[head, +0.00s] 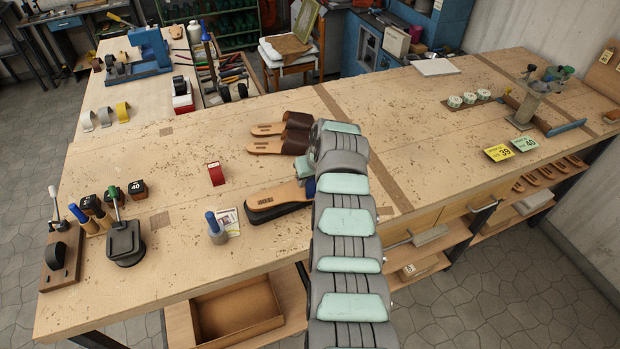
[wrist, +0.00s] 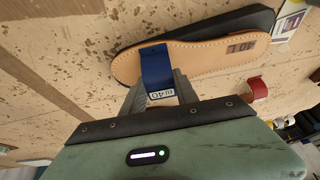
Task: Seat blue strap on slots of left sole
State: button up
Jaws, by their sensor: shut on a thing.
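The blue strap (wrist: 155,68) is held in my gripper (wrist: 160,88), whose grey fingers are shut on it in the wrist view. A white tag at its near end reads EU 40. The strap overlaps the tan left sole (wrist: 205,54), marked 40 L; I cannot tell whether it sits in any slot. The sole lies on a black base piece (wrist: 262,18). In the head view the sole (head: 285,193) lies left of my arm, with a sliver of blue strap (head: 310,187) beside the arm. My arm hides the sole's far end and most of my gripper there.
Brown sandals (head: 283,144) lie beyond the sole. A red block (head: 215,174) and a blue-handled tool (head: 216,230) by a card (head: 230,221) stand to its left. A lever press (head: 124,241) is farther left. The bench between is mostly clear.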

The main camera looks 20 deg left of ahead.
jog(key=shift+f, duration=0.1)
jog(key=o, duration=1.2)
